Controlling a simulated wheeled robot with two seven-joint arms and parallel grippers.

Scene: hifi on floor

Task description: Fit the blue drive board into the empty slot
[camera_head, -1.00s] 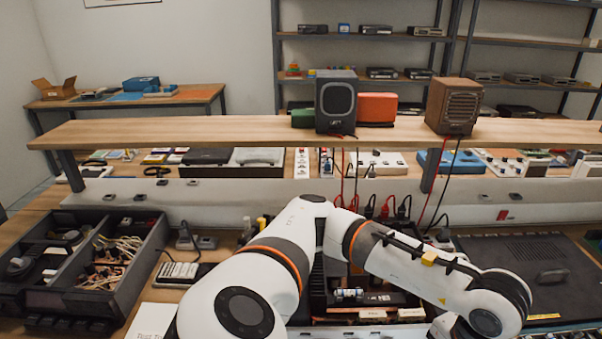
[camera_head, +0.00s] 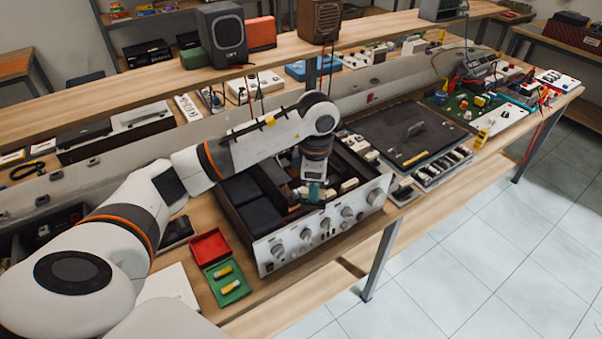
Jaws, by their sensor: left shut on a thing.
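An open hi-fi amplifier (camera_head: 268,256) with a silver knobbed front stands on the bench at the middle of the head view. My left gripper (camera_head: 314,187) points down over its open top, near the front panel. It is shut on a small blue-teal piece, which appears to be the blue drive board (camera_head: 315,193); only a little of it shows below the fingers. The slot cannot be made out, and I cannot tell whether the board touches anything inside the amplifier. My right gripper is not in view.
A red and green case (camera_head: 211,248) with yellow cylinders lies open left of the amplifier. A dark cover panel (camera_head: 408,135) lies to the right. A shelf with speakers (camera_head: 222,35) runs behind. The bench's front edge is close to the amplifier.

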